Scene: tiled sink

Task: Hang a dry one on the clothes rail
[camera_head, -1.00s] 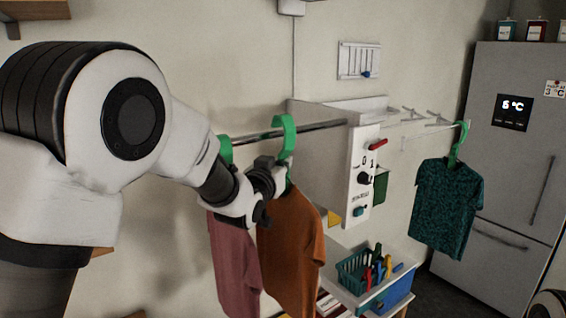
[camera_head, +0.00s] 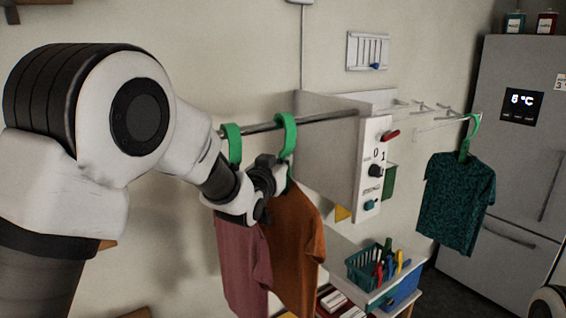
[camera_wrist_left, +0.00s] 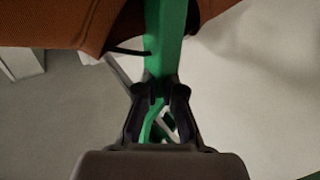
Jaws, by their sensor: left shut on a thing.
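My left gripper (camera_head: 266,184) is at the green hanger (camera_head: 287,135) of the orange shirt (camera_head: 292,245). The left wrist view shows its two fingers (camera_wrist_left: 160,95) closed on the green hanger stem (camera_wrist_left: 165,45), with the orange cloth (camera_wrist_left: 70,22) above. The hanger's hook is over the metal clothes rail (camera_head: 325,118). A pink shirt (camera_head: 240,262) hangs just left on another green hanger (camera_head: 233,143), partly behind my arm. A teal patterned shirt (camera_head: 456,205) hangs at the right on a green hanger (camera_head: 467,140) from the thin rack. My right gripper is not visible.
A grey box with a control panel (camera_head: 374,170) stands at the rail's right end. A white drying rack (camera_head: 440,122) reaches toward the fridge (camera_head: 515,180). Below is a shelf with a teal basket of pegs (camera_head: 367,267) and a blue bin (camera_head: 402,290).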

